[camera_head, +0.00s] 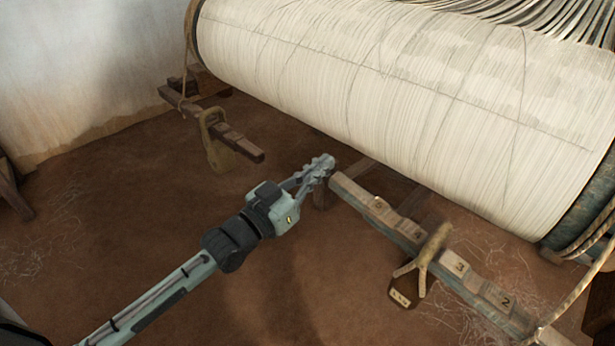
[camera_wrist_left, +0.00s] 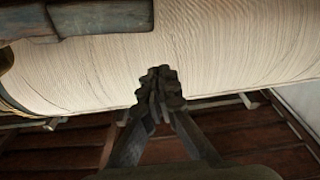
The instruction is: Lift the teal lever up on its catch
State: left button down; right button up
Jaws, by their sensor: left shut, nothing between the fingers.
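The lever (camera_head: 465,283) is a long worn wooden bar with faded grey-teal sides and numbered notches, running from the middle to the lower right in the head view. A weight (camera_head: 404,289) hangs from it on a loop. What seems to be the lever's end (camera_wrist_left: 100,18) shows at the upper left of the left wrist view. My left gripper (camera_head: 322,165) is shut and empty, just beyond the lever's near-left end; I cannot tell whether they touch. Its closed fingertips (camera_wrist_left: 160,85) are in front of the warp roll. I cannot make out the catch for certain.
The big cream warp roll (camera_head: 400,75) fills the upper right. A rope (camera_head: 585,275) runs to the lever's lower right end. Bare earth floor is open at the left.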

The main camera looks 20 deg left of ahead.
aim_at(330, 182)
pick_arm(q)
jog(key=x, duration=0.4)
jog(key=shift+r, duration=0.1)
jog(key=f, duration=0.1)
jog(key=s+f, duration=0.1)
jog(key=f, duration=0.1)
jog(key=shift+a, duration=0.15)
jog(key=shift+s+f, duration=0.15)
jog(key=shift+f, duration=0.45)
pick_arm(e)
jog(key=shift+w+r, duration=0.15)
